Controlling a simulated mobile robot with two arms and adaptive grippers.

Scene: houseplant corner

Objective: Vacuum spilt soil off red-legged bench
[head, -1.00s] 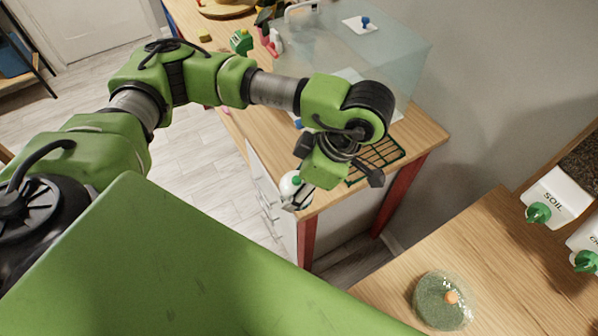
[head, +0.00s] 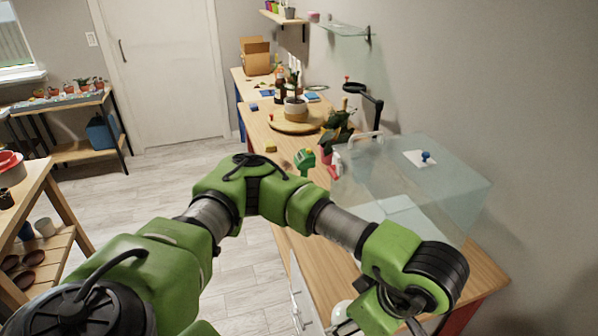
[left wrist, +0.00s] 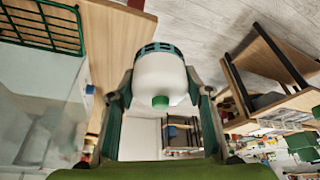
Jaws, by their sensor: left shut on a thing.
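My left gripper (left wrist: 160,94) is shut on the white hand vacuum (left wrist: 158,76), which has a teal slotted end and a green button. In the head view only a white part of the vacuum (head: 341,312) shows at the bottom edge, beside my left wrist. The red-legged bench (head: 288,243) runs away along the right wall; my left arm covers part of it. A red leg shows at its near right end. No spilt soil can be made out on its visible top. My right gripper is not in view.
A clear glass case (head: 450,190) stands on the bench's near part. Beyond it are a green bottle (head: 304,160), a potted plant on a round wooden board (head: 283,124) and a black lamp (head: 370,95). The floor (head: 165,170) left of the bench is clear.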

